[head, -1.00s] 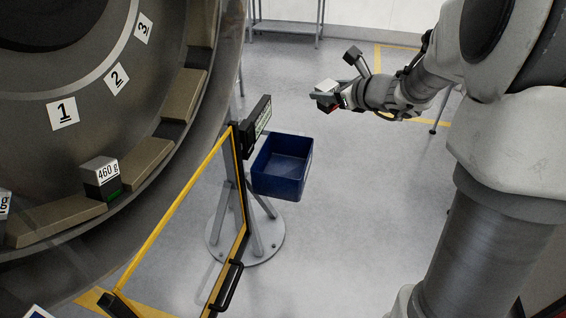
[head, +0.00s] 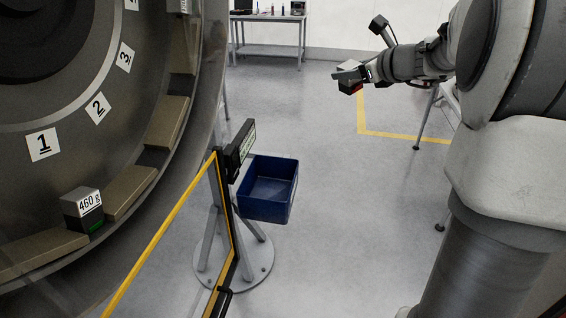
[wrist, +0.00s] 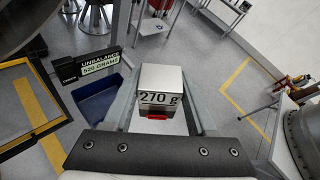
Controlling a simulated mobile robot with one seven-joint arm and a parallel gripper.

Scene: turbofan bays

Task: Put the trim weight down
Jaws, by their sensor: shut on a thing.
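The trim weight (wrist: 160,88) is a metal block marked 270 g with a red patch on its lower edge. My gripper (wrist: 160,100) is shut on it, with a finger on each side in the wrist view. In the head view my gripper (head: 350,75) is held up over open floor at the upper right, and the weight (head: 352,88) shows only small there. Another weight marked 460 g (head: 83,210) sits on the inside of the large ring at the left.
A blue bin (head: 268,190) hangs beside a stand with a sign (head: 240,145), which reads UNBALANCE 520 GRAMS in the wrist view. A yellow-edged gate (head: 165,228) stands before the ring (head: 75,110). A table (head: 268,18) with small items is at the back.

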